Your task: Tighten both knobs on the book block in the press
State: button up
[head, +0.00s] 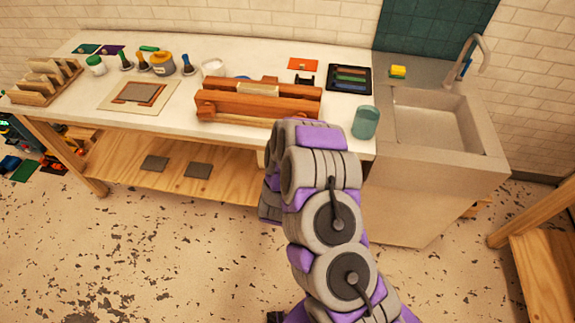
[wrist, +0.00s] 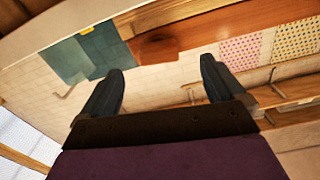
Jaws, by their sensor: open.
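The reddish wooden press (head: 235,106) lies on the white worktop, its long beams running left to right. The pale book block (head: 258,88) sits between its beams. I cannot make out either knob in the head view. My arm rises in front of the press's right part and hides my gripper there. In the wrist view my gripper (wrist: 162,72) has its two dark fingers wide apart with nothing between them. Beyond the fingers is a wooden bar with a reddish-brown piece (wrist: 158,49) beside it; I cannot tell whether it is a knob.
A teal cup (head: 366,122) stands right of the press, near the front edge. A dark tray (head: 350,79) lies behind it, and a sink (head: 428,120) is further right. A white cup (head: 213,68), jars and brushes stand left. The floor in front is clear.

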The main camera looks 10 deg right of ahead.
jog(key=v, duration=0.8)
jog(key=shift+p, duration=0.3)
jog(key=shift+w, duration=0.1)
